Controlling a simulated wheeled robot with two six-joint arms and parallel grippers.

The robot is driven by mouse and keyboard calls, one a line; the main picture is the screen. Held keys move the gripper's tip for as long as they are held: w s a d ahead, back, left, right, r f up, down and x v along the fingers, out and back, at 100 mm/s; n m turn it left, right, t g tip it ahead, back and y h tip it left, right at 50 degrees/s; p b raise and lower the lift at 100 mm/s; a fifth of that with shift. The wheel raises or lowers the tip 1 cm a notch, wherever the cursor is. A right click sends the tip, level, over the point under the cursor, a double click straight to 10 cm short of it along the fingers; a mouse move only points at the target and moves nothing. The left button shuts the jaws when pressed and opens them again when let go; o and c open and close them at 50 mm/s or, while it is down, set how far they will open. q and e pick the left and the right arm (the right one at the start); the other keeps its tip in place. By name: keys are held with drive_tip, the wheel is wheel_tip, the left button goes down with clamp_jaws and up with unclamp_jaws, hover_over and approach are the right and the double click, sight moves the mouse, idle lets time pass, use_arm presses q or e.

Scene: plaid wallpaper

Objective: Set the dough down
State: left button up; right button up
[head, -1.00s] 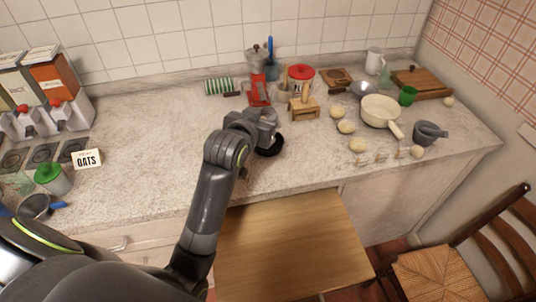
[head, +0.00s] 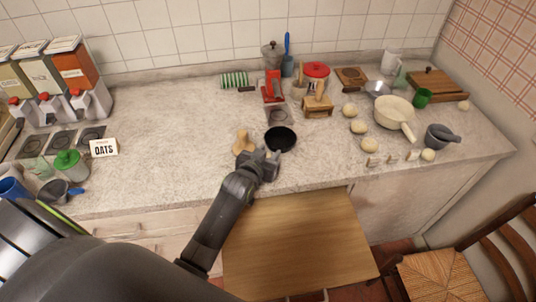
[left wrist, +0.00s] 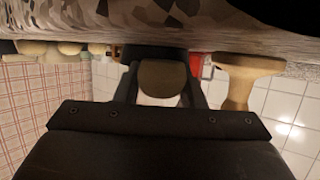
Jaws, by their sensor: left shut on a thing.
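My left gripper (head: 268,160) is low near the counter's front edge, just in front of a black bowl (head: 280,139). In the left wrist view its jaws (left wrist: 160,90) are shut on a rounded, shadowed brownish piece, which looks like the dough (left wrist: 160,78). The gripper hides most of this piece in the head view, and I cannot tell whether it touches the counter. Several pale dough balls (head: 369,145) lie on the counter at right. My right gripper is not in view.
A wooden tool (head: 243,141) stands just left of the bowl; it also shows in the left wrist view (left wrist: 240,75). A wooden press (head: 318,106), a cream pan (head: 394,113) and a grey mortar (head: 438,137) are to the right. The counter (head: 165,130) is clear at left centre.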

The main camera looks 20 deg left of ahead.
use_arm(q)
drive_tip(key=shift+f, duration=0.5)
drive_tip(key=shift+f, duration=0.25)
drive_tip(key=o, duration=1)
drive_tip(key=shift+r, duration=0.1)
